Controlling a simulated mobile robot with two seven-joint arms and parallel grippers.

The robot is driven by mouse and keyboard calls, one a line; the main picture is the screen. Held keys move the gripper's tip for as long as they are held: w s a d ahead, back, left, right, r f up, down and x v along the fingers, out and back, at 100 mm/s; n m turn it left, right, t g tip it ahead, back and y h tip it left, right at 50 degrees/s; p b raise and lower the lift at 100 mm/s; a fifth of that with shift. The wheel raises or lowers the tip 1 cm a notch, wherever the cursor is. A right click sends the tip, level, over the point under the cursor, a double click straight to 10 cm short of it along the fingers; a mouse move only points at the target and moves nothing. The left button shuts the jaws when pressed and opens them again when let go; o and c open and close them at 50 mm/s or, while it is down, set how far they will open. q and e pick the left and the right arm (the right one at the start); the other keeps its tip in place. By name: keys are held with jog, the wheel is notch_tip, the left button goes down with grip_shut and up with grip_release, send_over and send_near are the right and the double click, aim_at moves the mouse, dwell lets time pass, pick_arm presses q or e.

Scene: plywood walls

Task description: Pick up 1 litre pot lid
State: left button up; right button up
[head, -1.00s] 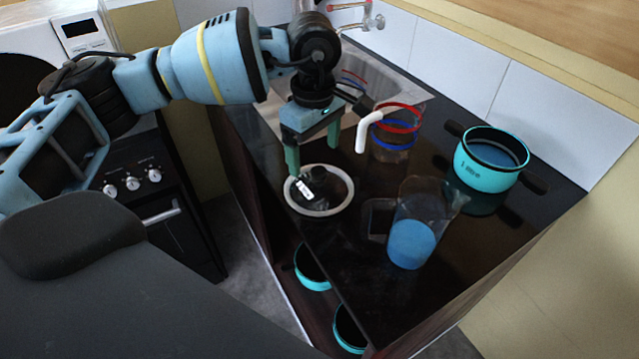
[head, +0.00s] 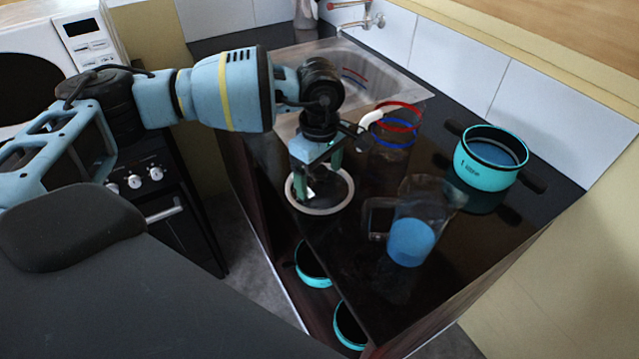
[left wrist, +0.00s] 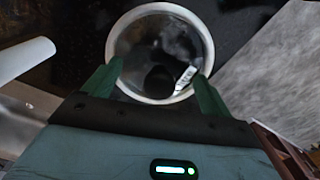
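The pot lid (head: 324,209) is a round glass lid with a pale rim, a dark knob and a small white label. It lies on the black counter near its left edge. In the left wrist view the lid (left wrist: 159,94) sits between and beyond the fingers. My left gripper (head: 316,186) points down right over the lid, its green fingers spread on either side of the knob. The left wrist view shows the gripper (left wrist: 158,85) open with nothing clamped; fingertip contact is unclear. The turquoise pot marked 1 litre (head: 487,172) stands at the counter's right. My right gripper is out of view.
A clear jug with blue contents (head: 411,242) stands right of the lid. A clear container with red and blue rings (head: 394,128) is behind, near the sink (head: 385,75). Turquoise pots (head: 313,280) sit on a shelf below. A stove (head: 165,205) stands left.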

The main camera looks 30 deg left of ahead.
aim_at(320, 169)
pick_arm(q)
jog(key=shift+s, duration=0.1)
jog(key=c, duration=1.2)
jog(key=shift+f, duration=0.15)
jog(key=c, duration=0.5)
jog(key=shift+s+f, duration=0.1)
jog(key=r, duration=0.4)
jog(key=shift+w, duration=0.2)
jog(key=s+d, duration=0.1)
jog(key=s, duration=0.4)
jog(key=s+d+r, duration=0.1)
jog(key=s, duration=0.4)
jog(key=s+d+b, duration=0.1)
jog(key=s+d, duration=0.1)
jog(key=s, duration=0.3)
jog(key=shift+s+r, duration=0.25)
